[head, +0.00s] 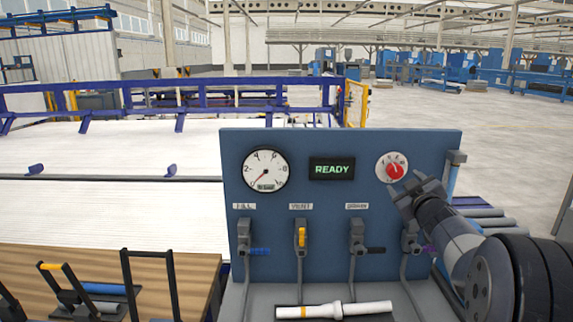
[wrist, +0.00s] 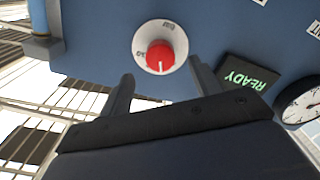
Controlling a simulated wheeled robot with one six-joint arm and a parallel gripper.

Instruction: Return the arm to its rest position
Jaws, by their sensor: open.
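My gripper (head: 417,187) is open and empty in front of the blue control panel (head: 300,190), just below and right of the red knob (head: 395,170). In the wrist view the two fingers of my gripper (wrist: 160,88) stand apart, with the red knob (wrist: 160,56) beyond and between them. The fingers do not appear to touch the knob. My arm comes in from the lower right in the head view and hides part of the panel's lower right corner.
The panel has a gauge (head: 265,171), a READY display (head: 332,169) and several valve handles, including a yellow one (head: 302,237). A white pipe (head: 334,310) lies on the ledge below. A wooden table (head: 190,275) with black-handled tools stands at left. Open floor lies behind at right.

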